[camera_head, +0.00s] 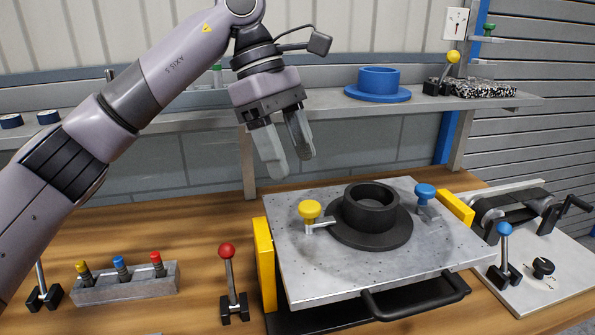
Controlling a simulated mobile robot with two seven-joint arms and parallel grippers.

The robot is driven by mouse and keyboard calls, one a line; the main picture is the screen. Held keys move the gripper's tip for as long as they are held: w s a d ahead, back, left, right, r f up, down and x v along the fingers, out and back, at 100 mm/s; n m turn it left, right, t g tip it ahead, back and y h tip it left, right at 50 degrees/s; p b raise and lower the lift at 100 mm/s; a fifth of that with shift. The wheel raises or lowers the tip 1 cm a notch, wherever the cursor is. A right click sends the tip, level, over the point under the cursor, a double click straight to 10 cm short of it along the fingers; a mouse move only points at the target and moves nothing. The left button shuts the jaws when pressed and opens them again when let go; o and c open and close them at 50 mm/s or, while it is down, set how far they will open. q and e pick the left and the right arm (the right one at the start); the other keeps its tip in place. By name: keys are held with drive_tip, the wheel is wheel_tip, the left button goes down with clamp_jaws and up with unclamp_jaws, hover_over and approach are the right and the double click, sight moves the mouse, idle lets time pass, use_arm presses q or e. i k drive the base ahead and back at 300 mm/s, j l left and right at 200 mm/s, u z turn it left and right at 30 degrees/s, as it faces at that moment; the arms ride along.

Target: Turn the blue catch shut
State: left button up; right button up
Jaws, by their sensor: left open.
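The blue catch (426,195) has a round blue knob and stands at the right of the grey metal plate (327,276). Its short metal arm lies below the knob; I cannot tell whether it reaches over the flange of the dark ring-shaped part (370,233). A yellow catch (311,211) stands on the plate left of that part, its arm pointing toward the flange. My left gripper (292,166) is open and empty, above and behind the plate, up and to the left of the blue catch and apart from it. My right gripper is not in view.
Yellow blocks (264,264) flank the plate; a black handle (416,298) is at its front. A red-knobbed lever (229,281) and a block with coloured pegs (123,284) stand left. A blue-knobbed lever (504,252) stands right. A shelf behind holds a blue flanged part (378,84).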

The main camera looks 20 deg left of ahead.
sight(425, 192)
drive_tip(key=k, duration=1)
